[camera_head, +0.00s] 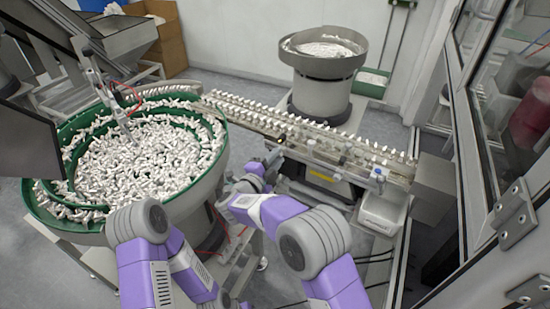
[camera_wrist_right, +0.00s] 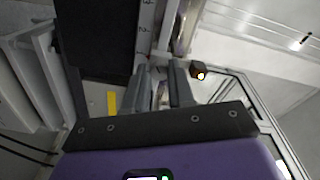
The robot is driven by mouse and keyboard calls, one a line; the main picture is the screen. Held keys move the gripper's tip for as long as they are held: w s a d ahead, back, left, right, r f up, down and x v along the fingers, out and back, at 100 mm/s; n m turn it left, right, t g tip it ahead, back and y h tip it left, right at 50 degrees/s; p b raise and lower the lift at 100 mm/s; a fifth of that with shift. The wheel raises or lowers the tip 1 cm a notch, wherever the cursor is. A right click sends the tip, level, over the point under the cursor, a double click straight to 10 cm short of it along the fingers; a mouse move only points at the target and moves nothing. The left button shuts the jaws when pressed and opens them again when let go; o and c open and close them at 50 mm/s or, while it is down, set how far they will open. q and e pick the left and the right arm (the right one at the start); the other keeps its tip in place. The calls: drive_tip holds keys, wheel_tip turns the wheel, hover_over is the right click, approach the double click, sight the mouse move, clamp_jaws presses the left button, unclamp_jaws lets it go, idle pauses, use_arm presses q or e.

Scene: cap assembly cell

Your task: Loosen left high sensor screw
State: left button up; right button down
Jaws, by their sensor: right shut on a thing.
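My right gripper (camera_head: 273,158) is at the near side of the feed rail, around its middle, in the head view. In the right wrist view its two fingers (camera_wrist_right: 160,82) close around a small part at the rail, taken as the left high sensor screw; the fingers mostly hide it. A small dark sensor (camera_wrist_right: 199,71) with a lit orange-white end sits just right of the fingertips. In the head view a small dark sensor (camera_head: 281,138) sits on the rail's near edge just above the gripper. My left arm is folded at the lower left; its gripper is not seen.
The feed rail (camera_head: 340,171) carries a row of white caps. A green-rimmed bowl (camera_head: 224,150) full of white parts stands left, close to my arms. A steel bowl feeder (camera_head: 322,92) stands behind the rail. A framed glass panel (camera_head: 468,150) bounds the right.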

drive_tip(key=c, duration=1)
unclamp_jaws()
drive_tip(key=shift+o, duration=0.2)
drive_tip(key=shift+s, duration=0.1)
drive_tip(key=v, duration=0.7)
drive_tip(key=shift+s+a, duration=0.15)
drive_tip(key=shift+f, duration=0.1)
